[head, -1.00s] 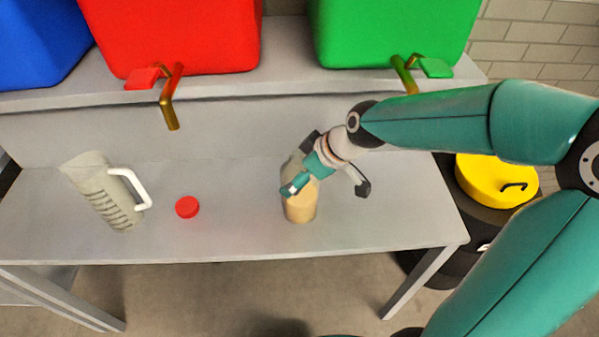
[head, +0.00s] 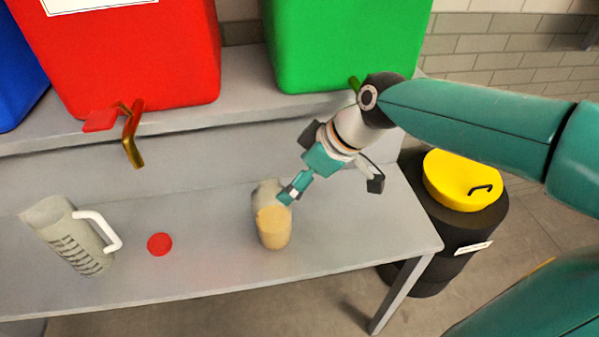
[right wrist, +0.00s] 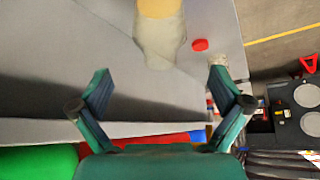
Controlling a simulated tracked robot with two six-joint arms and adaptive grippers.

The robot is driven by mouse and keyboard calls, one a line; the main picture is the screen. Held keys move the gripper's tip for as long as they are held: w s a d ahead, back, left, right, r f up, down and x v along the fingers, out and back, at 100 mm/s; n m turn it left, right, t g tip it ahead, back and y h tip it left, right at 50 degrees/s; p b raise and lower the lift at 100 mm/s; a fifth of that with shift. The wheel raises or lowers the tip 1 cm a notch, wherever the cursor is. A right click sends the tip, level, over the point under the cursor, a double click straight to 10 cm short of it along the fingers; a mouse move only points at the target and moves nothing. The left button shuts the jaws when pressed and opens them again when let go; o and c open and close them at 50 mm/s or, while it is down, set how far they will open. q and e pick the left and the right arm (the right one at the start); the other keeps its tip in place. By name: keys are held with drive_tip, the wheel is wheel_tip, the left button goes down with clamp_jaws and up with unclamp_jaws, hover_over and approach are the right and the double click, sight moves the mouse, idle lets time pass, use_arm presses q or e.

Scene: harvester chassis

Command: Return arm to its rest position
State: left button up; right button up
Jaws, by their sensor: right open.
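My right gripper (head: 318,172) reaches in from the right, above and to the right of a bottle (head: 273,229). In the right wrist view its two fingers (right wrist: 160,85) are spread apart with nothing between them. In the head view a finger overlaps the bottle's top. My left gripper is not in view.
A red cap (head: 159,244) and a measuring jug (head: 75,238) are on the table (head: 200,285). Red (head: 120,60) and green (head: 345,45) containers with taps stand on the shelf behind. A black bin with a yellow lid (head: 463,178) stands right of the table.

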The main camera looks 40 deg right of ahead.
drive_tip(key=shift+s+d+r, duration=0.1)
drive_tip(key=shift+s+r, duration=0.1)
drive_tip(key=shift+r, duration=0.15)
